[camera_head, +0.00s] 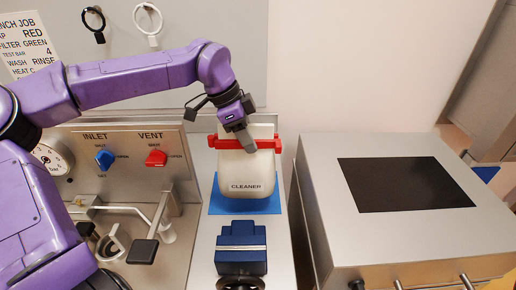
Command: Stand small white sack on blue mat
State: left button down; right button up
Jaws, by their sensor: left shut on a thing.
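The small white sack (246,168) is marked CLEANER and has a red clip (274,145) across its upper part. It looks upright, with its lower end over the blue mat (217,204); I cannot tell whether its base touches the mat. My left gripper (244,139) comes down from above and is shut at the top of the sack, by the red clip. The fingers hide part of the sack's top and the clip's middle. My right gripper is not in view.
A dark blue block-shaped thing (241,248) stands just in front of the mat. To the left is a panel with a blue INLET knob (105,159) and a red VENT knob (156,158). A steel cabinet with a black top panel (405,184) stands to the right.

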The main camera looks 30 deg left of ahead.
aim_at(258, 153)
pick_arm(q)
jog(key=w+f, duration=0.2)
jog(key=w+f+p, duration=0.1)
jog(key=shift+w+d+f, duration=0.1)
jog(key=shift+d+f, duration=0.25)
jog(key=shift+f, duration=0.05)
notch_tip(258, 153, down, 2)
jog(key=shift+d+f+p, duration=0.1)
jog(key=shift+p, duration=0.25)
jog(key=shift+f, duration=0.5)
jog(key=c, duration=0.6)
grip_release()
jog(key=shift+r, duration=0.1)
jog(key=b+v, duration=0.2)
jog(key=v, duration=0.9)
jog(key=shift+r, duration=0.35)
